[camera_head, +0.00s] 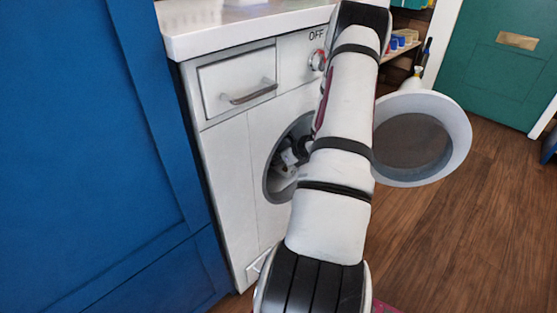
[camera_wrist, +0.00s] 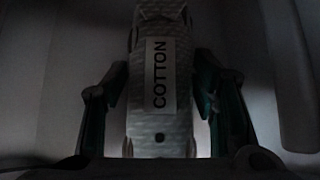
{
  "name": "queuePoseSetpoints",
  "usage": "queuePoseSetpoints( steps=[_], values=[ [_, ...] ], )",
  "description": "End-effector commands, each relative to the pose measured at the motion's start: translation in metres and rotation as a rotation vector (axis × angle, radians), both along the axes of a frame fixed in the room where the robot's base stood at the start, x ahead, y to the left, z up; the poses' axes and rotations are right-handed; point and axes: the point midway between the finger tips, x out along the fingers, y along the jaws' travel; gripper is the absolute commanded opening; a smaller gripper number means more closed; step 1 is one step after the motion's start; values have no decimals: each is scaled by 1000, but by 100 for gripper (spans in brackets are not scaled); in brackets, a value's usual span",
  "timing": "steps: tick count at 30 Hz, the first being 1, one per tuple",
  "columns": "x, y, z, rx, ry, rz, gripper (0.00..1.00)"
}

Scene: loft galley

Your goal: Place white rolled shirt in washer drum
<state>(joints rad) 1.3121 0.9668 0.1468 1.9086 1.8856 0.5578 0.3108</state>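The white rolled shirt (camera_wrist: 158,120) fills the middle of the wrist view, a pale textured roll with a label reading COTTON. My gripper (camera_wrist: 160,85) has one finger on each side of the roll, with both fingertips close against it, and looks shut on it. In the head view my gripper (camera_head: 296,152) is inside the round opening of the washer drum (camera_head: 277,184). My arm hides the right part of the opening, and the shirt is hard to tell apart there. The drum interior is dark.
The round washer door (camera_head: 455,150) stands open to the right. The white washer cabinet has a drawer (camera_head: 236,84) and a knob (camera_head: 317,60) beside the word OFF. A blue cabinet (camera_head: 90,150) stands close on the left.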

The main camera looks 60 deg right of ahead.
Motion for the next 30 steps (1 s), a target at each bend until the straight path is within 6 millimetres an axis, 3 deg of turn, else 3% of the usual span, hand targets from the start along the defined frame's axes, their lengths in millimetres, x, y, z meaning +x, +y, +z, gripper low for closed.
queuePoseSetpoints(
  steps=[14, 30],
  values=[
    [-5, 0, 9, -1, 0, -3, 66],
    [-72, 16, 79, -1, -1, -2, 66]
  ],
)
